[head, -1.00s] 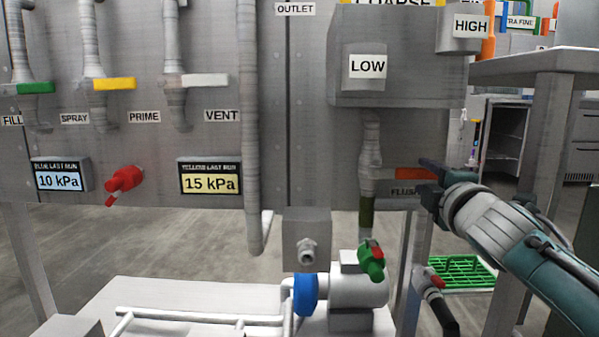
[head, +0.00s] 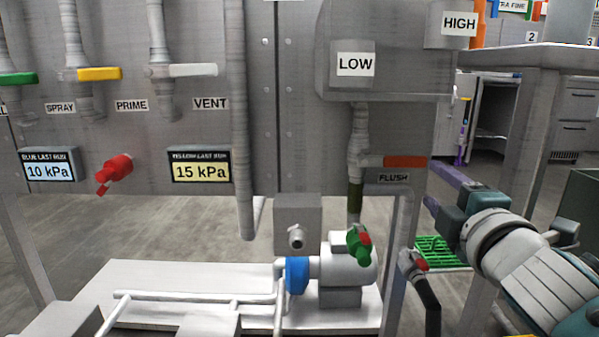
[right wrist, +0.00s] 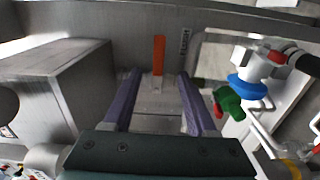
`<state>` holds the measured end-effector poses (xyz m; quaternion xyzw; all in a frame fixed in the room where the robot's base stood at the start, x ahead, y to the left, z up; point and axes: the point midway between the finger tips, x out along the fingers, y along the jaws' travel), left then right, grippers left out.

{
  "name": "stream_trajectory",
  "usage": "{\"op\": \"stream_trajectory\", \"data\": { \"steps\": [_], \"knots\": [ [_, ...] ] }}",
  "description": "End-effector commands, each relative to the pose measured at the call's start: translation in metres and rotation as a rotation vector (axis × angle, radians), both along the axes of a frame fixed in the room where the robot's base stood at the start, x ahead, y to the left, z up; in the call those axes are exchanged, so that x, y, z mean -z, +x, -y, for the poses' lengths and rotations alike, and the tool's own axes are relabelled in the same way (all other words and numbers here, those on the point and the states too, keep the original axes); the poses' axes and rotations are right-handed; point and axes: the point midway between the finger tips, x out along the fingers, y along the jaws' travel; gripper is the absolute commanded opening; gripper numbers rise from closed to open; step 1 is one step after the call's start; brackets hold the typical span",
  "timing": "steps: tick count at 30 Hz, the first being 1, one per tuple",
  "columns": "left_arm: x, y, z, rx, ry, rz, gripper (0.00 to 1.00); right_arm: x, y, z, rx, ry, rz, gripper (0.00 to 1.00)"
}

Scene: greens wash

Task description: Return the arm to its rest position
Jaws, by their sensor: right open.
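My right gripper (head: 432,188) is at the right of the head view, with its arm coming in from the lower right. In the right wrist view its two purple fingers (right wrist: 153,100) are spread apart with nothing between them. Beyond the fingertips is the orange FLUSH valve handle (right wrist: 158,55). In the head view the FLUSH handle (head: 405,161) lies horizontal on the panel, clear of the gripper, which is lower and to the right. My left gripper does not show.
The grey panel (head: 280,140) carries green, yellow and white handles, a red knob (head: 115,172) and LOW and HIGH boxes. A pump (head: 345,285) with a green-red valve (head: 359,243) stands below. A metal table (head: 535,57) and a green grate (head: 440,251) are at the right.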

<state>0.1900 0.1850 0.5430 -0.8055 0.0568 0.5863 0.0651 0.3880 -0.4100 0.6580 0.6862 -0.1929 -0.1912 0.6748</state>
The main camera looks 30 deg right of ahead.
Motion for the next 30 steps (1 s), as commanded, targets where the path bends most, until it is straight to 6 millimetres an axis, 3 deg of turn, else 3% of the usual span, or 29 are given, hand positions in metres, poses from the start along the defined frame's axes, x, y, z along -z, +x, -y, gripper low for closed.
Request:
{"op": "stream_trajectory", "data": {
  "steps": [17,22,26,30],
  "knots": [
    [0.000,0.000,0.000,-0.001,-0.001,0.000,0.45,0.000,-0.002,-0.001,0.002,0.008,0.001,0.57],
    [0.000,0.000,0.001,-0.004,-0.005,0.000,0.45,0.009,-0.014,-0.008,0.053,0.203,0.009,0.57],
    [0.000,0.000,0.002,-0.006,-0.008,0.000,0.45,0.040,-0.038,-0.041,0.128,0.570,-0.037,0.57],
    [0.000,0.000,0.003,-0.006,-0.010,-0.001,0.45,0.085,-0.084,-0.112,0.225,0.989,-0.215,0.57]
  ]
}}
